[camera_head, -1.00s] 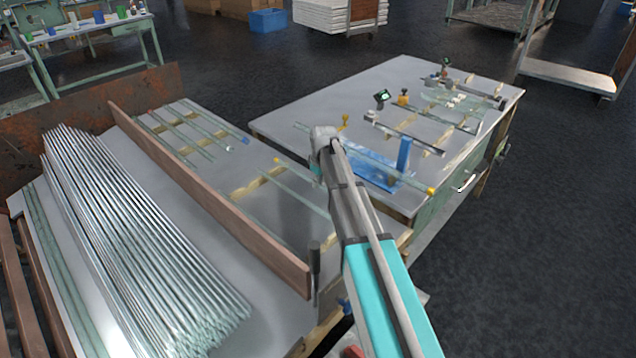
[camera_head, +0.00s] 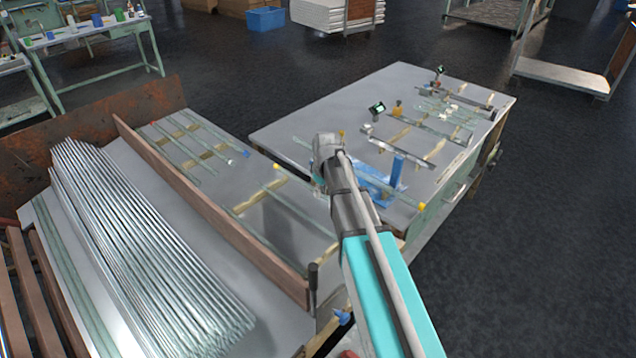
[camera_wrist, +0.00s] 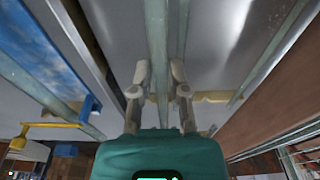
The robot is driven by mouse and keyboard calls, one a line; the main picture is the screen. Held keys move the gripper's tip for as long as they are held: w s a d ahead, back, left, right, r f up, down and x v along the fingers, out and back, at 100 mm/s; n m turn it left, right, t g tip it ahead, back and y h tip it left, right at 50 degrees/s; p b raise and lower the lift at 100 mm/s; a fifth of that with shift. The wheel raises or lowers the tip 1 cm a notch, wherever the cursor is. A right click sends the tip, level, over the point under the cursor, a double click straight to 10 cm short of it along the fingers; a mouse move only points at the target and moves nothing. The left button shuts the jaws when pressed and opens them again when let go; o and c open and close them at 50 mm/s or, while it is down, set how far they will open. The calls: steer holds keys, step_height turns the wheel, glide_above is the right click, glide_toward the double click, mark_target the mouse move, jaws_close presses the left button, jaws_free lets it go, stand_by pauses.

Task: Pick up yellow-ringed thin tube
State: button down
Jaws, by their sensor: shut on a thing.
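My gripper (camera_wrist: 158,82) is shut on a thin clear glass tube (camera_wrist: 157,35), which runs lengthwise between its two fingers in the wrist view. No yellow ring shows on the part of this tube seen there. In the head view my wrist hides the fingers and the grip.
Another tube (camera_wrist: 275,55) lies right of the gripper, near the brown board (camera_head: 215,215). A blue stand (camera_head: 397,170) and a tube with a yellow end (camera_head: 421,206) are on the right table.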

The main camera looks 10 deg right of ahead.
mark_target(325, 197)
steer(key=s+r, duration=0.1)
steer(key=s, duration=0.1)
steer(key=s+p, duration=0.1)
steer(key=s, duration=0.1)
steer(key=s+r+p, duration=0.1)
steer(key=s, duration=0.1)
steer(key=shift+r, duration=0.3)
stand_by(0.4)
step_height(325, 197, up, 17)
steer(key=p, duration=1.6)
steer(key=shift+p, duration=0.4)
steer(key=shift+f, duration=0.15)
